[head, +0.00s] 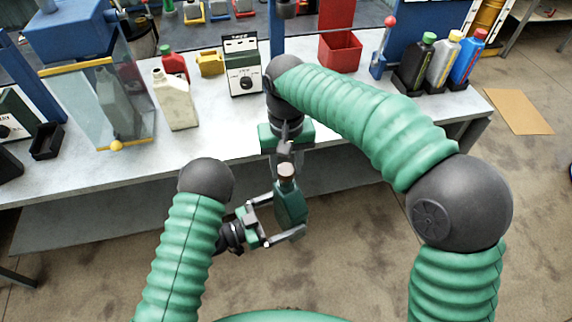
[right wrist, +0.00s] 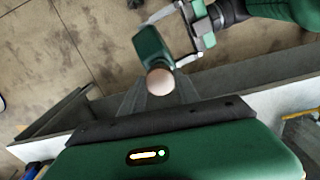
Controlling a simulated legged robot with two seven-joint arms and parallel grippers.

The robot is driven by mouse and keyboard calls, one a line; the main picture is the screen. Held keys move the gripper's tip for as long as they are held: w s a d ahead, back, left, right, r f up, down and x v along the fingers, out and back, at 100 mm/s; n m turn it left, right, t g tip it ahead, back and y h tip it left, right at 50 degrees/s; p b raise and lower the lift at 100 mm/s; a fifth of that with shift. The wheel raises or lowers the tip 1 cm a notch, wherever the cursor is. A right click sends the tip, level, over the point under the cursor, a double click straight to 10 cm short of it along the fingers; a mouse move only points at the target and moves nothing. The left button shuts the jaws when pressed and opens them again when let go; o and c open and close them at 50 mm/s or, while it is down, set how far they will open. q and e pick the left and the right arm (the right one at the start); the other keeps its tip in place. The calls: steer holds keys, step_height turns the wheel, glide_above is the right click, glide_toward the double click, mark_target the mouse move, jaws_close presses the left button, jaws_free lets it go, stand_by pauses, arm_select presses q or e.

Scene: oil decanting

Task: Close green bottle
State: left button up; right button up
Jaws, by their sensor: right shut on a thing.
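The dark green bottle (head: 291,207) is held upright, slightly tilted, in front of the bench. My left gripper (head: 288,215) is shut on its body from the left, a finger on each side. A brown cap (head: 286,170) is at the bottle's mouth. My right gripper (head: 287,152) points down from above and is shut on the cap. In the right wrist view, the cap (right wrist: 160,82) shows as a pale round top between the fingertips, with the bottle (right wrist: 151,46) behind it. I cannot tell whether the cap is seated or loose.
The bench (head: 210,137) lies beyond the grippers. The space in front of the bench is free.

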arm_select(q)
steer(key=shift+r, duration=0.1)
arm_select(e)
steer(key=shift+f, duration=0.65)
steer(key=shift+f, duration=0.55)
arm_select(q)
jaws_close()
arm_select(e)
steer(key=m, duration=1.1)
steer(key=shift+a, duration=0.2)
steer(key=m, duration=0.5)
steer(key=shift+m, duration=0.3)
steer(key=m, duration=0.3)
steer(key=shift+w, duration=0.15)
